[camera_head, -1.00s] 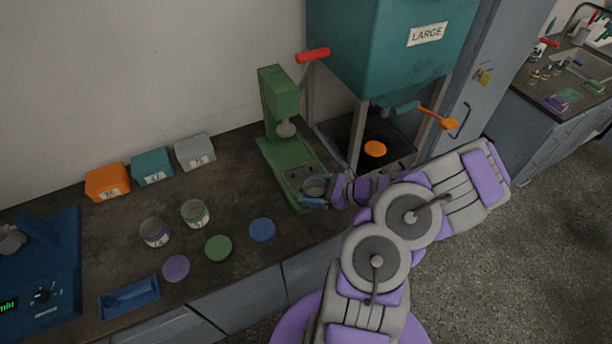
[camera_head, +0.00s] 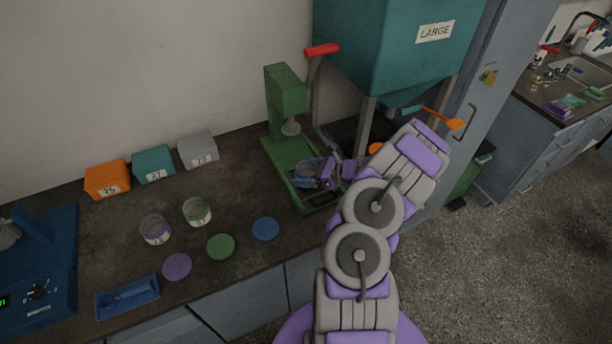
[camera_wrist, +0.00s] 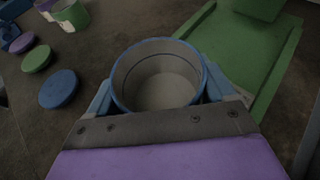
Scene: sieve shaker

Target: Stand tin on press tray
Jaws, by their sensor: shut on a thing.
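My gripper (camera_wrist: 158,102) is shut on an open, empty-looking tin (camera_wrist: 157,62) with a blue rim band, its fingers on either side of it. In the head view the tin (camera_head: 305,171) is upright over the green press (camera_head: 289,145), by its tray (camera_head: 322,200). In the wrist view the press (camera_wrist: 243,50) is to the right of and behind the tin. I cannot tell whether the tin touches the tray; its underside is hidden.
Two more tins (camera_head: 155,229) (camera_head: 197,212) and purple, green and blue lids (camera_head: 265,229) lie to the left. Orange, teal and grey boxes (camera_head: 198,151) stand by the wall. The teal hopper marked LARGE (camera_head: 390,45) stands right of the press. A blue machine (camera_head: 55,270) is far left.

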